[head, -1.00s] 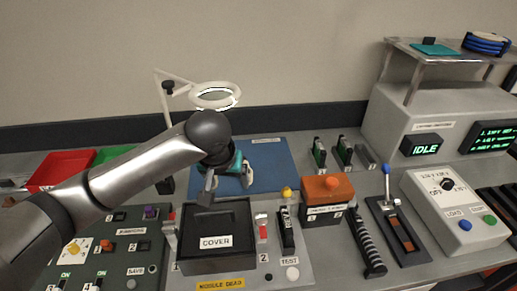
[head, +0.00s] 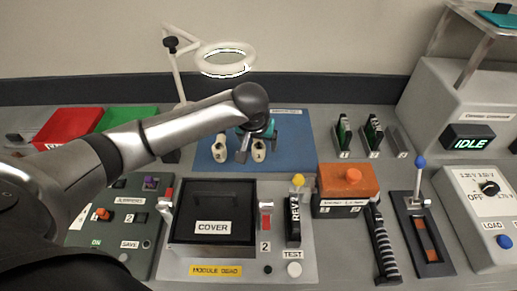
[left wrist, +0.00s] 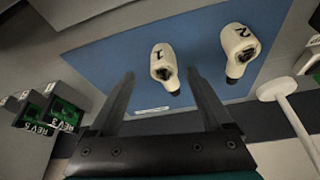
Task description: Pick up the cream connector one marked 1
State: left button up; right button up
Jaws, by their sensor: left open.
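Two cream connectors sit on the blue mat (head: 298,150). The one marked 1 (left wrist: 163,66) has a dark tip and lies between my open fingers in the left wrist view; it is the right-hand one in the head view (head: 258,151). The cream connector marked 2 (left wrist: 240,46) stands beside it, on the left in the head view (head: 219,149). My left gripper (left wrist: 161,76) is open and empty, pointing down over the mat, one finger on each side of connector 1. I cannot tell how high the fingertips are. My right gripper is not in view.
A ring lamp (head: 225,60) stands behind the mat. A black box labelled COVER (head: 212,212) is in front. Red (head: 70,128) and green (head: 130,119) trays lie left. Green boards (head: 343,137) in holders stand right of the mat.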

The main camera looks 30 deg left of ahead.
aim_at(258, 147)
pick_arm(q)
jog(key=shift+a+b+x, duration=0.15)
jog(key=shift+b+x, duration=0.2)
jog(key=shift+x, duration=1.05)
jog(key=shift+a+b+x, duration=0.15)
jog(key=shift+b+x, duration=0.2)
jog(key=shift+x, duration=1.1)
jog(key=shift+w+r, duration=0.15)
grip_shut()
